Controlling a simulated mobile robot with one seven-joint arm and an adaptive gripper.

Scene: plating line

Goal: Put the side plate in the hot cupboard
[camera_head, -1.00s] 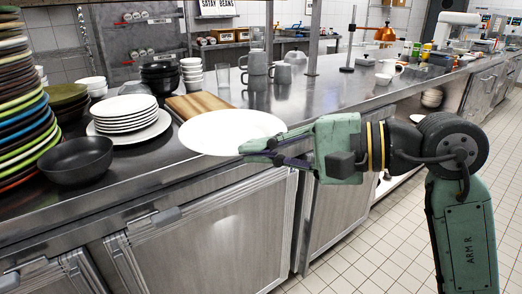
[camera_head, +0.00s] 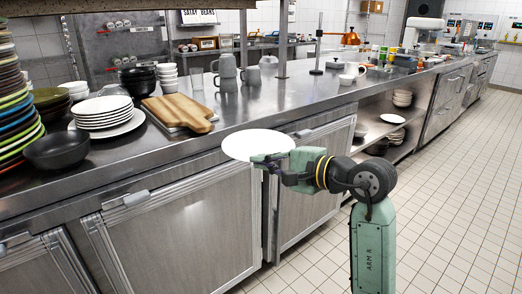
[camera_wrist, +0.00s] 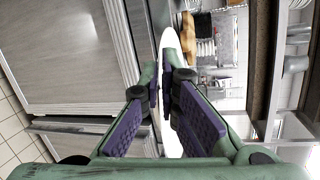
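A white plate (camera_head: 258,145) is held roughly level in front of the counter, clear of its edge. My gripper (camera_head: 268,164) is shut on the plate's near right rim. In the wrist view the plate (camera_wrist: 171,44) shows edge-on as a thin white strip between the fingers (camera_wrist: 161,85). Below the counter are closed metal cupboard doors (camera_head: 190,235), with a handle on the left one, and another closed door (camera_head: 308,190) to the right. Which one is the hot cupboard I cannot tell; the insides are hidden.
The steel counter (camera_head: 250,108) carries a stack of white plates (camera_head: 103,112), a black bowl (camera_head: 57,150), a wooden board (camera_head: 180,112) and metal jugs (camera_head: 225,72). Open shelves (camera_head: 372,132) with bowls and plates are further right. The tiled floor (camera_head: 450,200) is clear.

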